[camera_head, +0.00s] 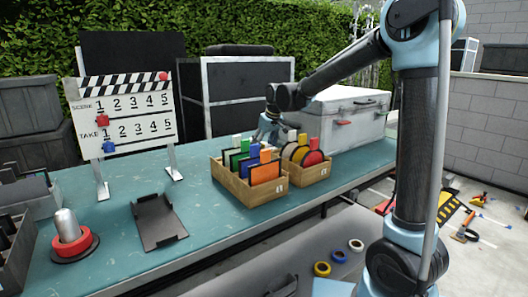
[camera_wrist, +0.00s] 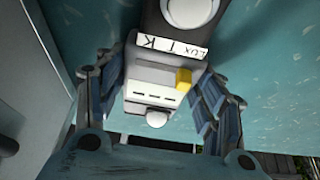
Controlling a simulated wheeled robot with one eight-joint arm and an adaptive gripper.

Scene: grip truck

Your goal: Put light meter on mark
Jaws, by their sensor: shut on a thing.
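In the wrist view, my gripper (camera_wrist: 150,84) has its blue-grey fingers on both sides of what looks like the light meter (camera_wrist: 152,98), and it is shut on it. The meter has a pale grey body, a yellow button and a white dome. In the head view, my gripper (camera_head: 268,130) is low over the teal table (camera_head: 215,225), behind the wooden boxes, which hide the meter. I cannot make out a mark for certain.
Wooden boxes of coloured cards (camera_head: 250,190) and discs (camera_head: 310,176) stand in front of my gripper. A silver case (camera_head: 345,115) is to the right, a clapperboard (camera_head: 125,115) to the left. A black tray (camera_head: 158,222) and a red-ringed cylinder (camera_head: 68,230) are nearer.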

